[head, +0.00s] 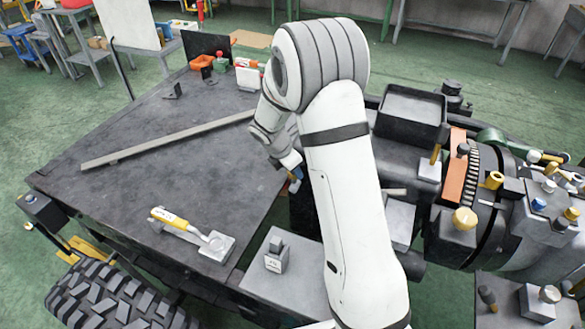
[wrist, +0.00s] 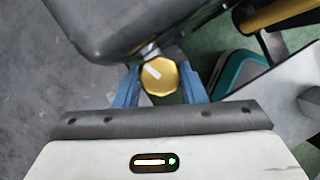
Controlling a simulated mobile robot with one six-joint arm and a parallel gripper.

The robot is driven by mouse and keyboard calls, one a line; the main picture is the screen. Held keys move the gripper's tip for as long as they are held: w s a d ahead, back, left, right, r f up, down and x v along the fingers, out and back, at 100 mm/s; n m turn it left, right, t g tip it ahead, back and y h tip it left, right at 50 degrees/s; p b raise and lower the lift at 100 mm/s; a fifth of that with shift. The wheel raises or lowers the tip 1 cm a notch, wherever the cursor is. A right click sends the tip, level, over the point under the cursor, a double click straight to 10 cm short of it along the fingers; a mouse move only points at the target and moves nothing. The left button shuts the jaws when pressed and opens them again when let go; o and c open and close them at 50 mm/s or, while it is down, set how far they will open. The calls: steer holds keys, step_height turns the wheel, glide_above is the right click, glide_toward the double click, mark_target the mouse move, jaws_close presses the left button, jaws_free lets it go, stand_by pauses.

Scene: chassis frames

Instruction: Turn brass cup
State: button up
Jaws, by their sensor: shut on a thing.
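The brass cup (wrist: 160,77) shows in the wrist view as a gold, many-sided piece with a white mark on its face, turned at a slant. My gripper (wrist: 159,70) has its two blue fingers on either side of the cup, shut on it. The cup sits at the end of a short metal stem beside a dark rounded housing (wrist: 110,25). In the head view my gripper (head: 295,181) is at the right edge of the dark table, partly behind my arm. The cup is hidden there.
The dark table (head: 140,190) holds a long grey bar (head: 165,138) and a yellow-handled tool (head: 180,222). Machinery with a black tray (head: 410,115) and several brass knobs (head: 464,218) crowds the right. In the wrist view a dark rod with a yellow part (wrist: 275,15) lies upper right.

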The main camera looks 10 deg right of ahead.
steer(key=shift+w+a, duration=0.1)
steer(key=o, duration=0.7)
steer(key=shift+v, duration=3.95)
steer(key=shift+o, duration=0.3)
